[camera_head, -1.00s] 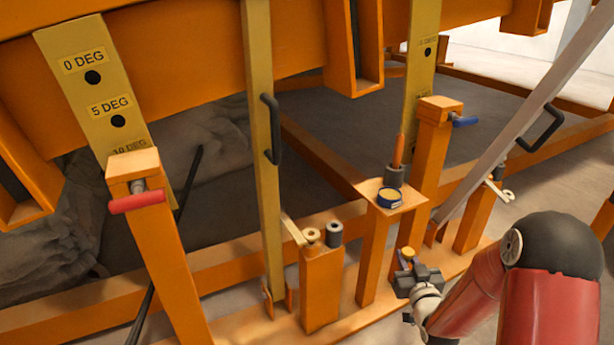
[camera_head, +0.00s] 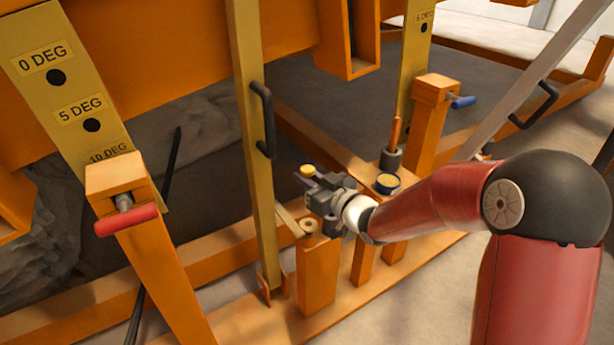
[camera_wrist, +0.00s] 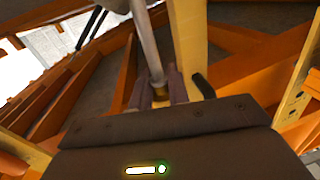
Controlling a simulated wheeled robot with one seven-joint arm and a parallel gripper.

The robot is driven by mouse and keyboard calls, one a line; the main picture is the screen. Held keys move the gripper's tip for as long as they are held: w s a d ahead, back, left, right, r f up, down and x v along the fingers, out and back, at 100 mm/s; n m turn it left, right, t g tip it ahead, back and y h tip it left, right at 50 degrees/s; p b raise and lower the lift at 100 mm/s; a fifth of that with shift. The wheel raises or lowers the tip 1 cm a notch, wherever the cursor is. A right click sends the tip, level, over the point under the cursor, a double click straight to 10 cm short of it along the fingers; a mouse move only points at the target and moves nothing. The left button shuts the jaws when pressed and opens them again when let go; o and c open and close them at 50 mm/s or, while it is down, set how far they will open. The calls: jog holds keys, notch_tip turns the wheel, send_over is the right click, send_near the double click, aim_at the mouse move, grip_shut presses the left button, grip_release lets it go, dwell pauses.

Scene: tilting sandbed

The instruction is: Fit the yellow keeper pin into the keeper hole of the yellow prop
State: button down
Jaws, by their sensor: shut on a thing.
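My gripper (camera_head: 311,181) is shut on the yellow keeper pin (camera_head: 307,170), whose yellow head shows above the fingers. In the wrist view the pin's grey shaft (camera_wrist: 146,45) runs from between the fingers to the top of the picture. The yellow prop (camera_head: 248,130) is a tall upright bar with a black handle, left of my gripper. It also shows in the wrist view (camera_wrist: 187,45), just right of the pin. A pale strap (camera_head: 290,221) runs from near the prop's lower part to the low orange post (camera_head: 318,275). I cannot make out the keeper hole. The pin is clear of the post.
A ring (camera_head: 309,226) sits on the low post, below my gripper. A blue-rimmed yellow round piece (camera_head: 387,183) and an orange-handled tool in a dark holder (camera_head: 390,158) stand to the right, close to my arm. A red-handled clamp post (camera_head: 120,190) stands left.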

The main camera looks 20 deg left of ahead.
jog(key=shift+d, duration=0.1)
jog(key=shift+f+b, duration=0.25)
jog(key=shift+b, duration=0.25)
jog(key=b, duration=0.5)
send_over(309, 221)
jog(key=s, duration=0.1)
notch_tip(309, 221, down, 5)
jog(key=shift+d+f, duration=0.15)
jog(key=shift+s+b, duration=0.1)
jog(key=shift+b, duration=0.25)
dwell(1.1)
jog(key=shift+f+b, duration=2.45)
jog(key=shift+f, duration=0.35)
jog(key=shift+f+b, duration=0.45)
jog(key=shift+f, duration=0.75)
jog(key=c, duration=1.3)
grip_release()
jog(key=shift+o, duration=0.2)
